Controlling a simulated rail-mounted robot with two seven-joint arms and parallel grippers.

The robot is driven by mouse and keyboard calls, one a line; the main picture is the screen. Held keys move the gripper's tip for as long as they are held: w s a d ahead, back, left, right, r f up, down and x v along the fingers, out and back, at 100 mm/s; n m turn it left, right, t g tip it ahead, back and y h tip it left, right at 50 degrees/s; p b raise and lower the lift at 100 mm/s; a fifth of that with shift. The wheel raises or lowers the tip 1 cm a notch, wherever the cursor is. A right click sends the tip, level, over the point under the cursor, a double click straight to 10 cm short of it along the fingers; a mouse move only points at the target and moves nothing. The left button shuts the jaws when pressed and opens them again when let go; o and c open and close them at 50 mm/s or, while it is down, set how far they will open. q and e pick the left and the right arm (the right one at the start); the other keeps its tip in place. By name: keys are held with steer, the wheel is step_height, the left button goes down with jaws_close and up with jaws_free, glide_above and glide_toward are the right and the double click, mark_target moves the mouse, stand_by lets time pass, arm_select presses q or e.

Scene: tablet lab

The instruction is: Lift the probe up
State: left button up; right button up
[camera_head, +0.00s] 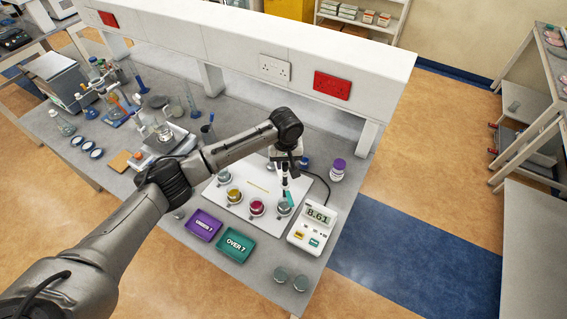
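The probe (285,186) is a thin upright stick, dark with a pale band. It hangs below my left gripper (285,163), which appears shut on its upper part; the fingers are small and partly hidden by the wrist. The probe's lower end reaches the rightmost cup (284,208), which holds greyish liquid; the tip is hidden, so I cannot tell how deep it sits. The white meter (311,229) reads 8.61, and a dark cable runs between it and the probe area. My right gripper is not in view.
Cups of yellow (234,195) and red (256,208) liquid stand on a white mat (264,183). A purple tray (203,225) and green "OVER 7" tray (236,245) lie in front. A purple-capped jar (337,169) stands right.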

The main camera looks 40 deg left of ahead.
arm_select(q)
steer(key=shift+o, duration=1.3)
steer(key=shift+s+f, duration=0.1)
steer(key=shift+f, duration=0.1)
step_height(320, 180, up, 14)
steer(key=b, duration=0.2)
steer(key=shift+b, duration=0.4)
